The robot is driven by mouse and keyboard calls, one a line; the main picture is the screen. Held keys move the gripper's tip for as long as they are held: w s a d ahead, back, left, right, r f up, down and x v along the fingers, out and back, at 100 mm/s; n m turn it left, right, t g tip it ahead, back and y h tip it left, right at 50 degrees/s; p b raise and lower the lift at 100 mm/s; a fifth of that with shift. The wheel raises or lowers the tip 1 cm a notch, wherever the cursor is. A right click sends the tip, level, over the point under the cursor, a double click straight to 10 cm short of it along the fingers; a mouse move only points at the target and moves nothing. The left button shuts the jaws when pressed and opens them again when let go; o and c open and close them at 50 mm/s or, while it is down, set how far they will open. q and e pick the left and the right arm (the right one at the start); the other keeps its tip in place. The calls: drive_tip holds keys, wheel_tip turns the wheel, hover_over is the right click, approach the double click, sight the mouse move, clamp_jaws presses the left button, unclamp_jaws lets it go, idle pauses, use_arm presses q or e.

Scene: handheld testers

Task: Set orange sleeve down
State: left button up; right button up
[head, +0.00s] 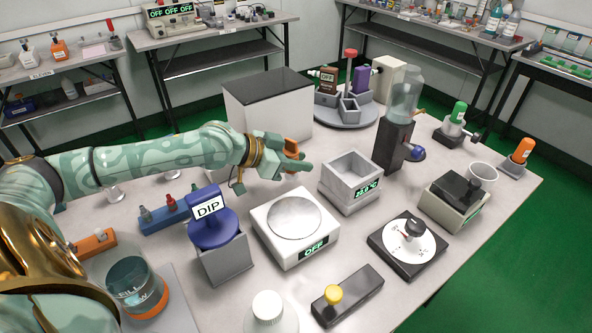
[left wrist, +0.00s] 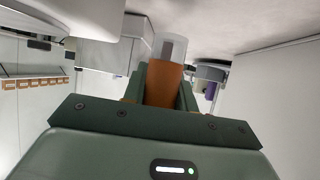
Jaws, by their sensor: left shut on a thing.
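My left gripper (head: 296,160) reaches in from the left and is shut on the orange sleeve (head: 291,148). It holds the sleeve above the table, behind the white scale marked OFF (head: 300,255) and left of the grey open-topped block with a display (head: 350,172). In the left wrist view the orange sleeve (left wrist: 163,85) stands between the fingers (left wrist: 162,82), with a clear and grey end sticking out beyond it. The fingers hide much of the sleeve in the head view. My right gripper is not in view.
A white box with a dark top (head: 268,105) stands behind the gripper. A blue DIP tester (head: 210,230) is at front left and a dial (head: 408,247) at front right. A dark stand with a clear vessel (head: 392,148) is on the right.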

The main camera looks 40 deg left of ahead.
use_arm(q)
wheel_tip(320, 180, down, 4)
drive_tip(key=shift+r+b, duration=0.15)
drive_tip(key=shift+b, duration=0.6)
drive_tip(key=shift+r, duration=0.1)
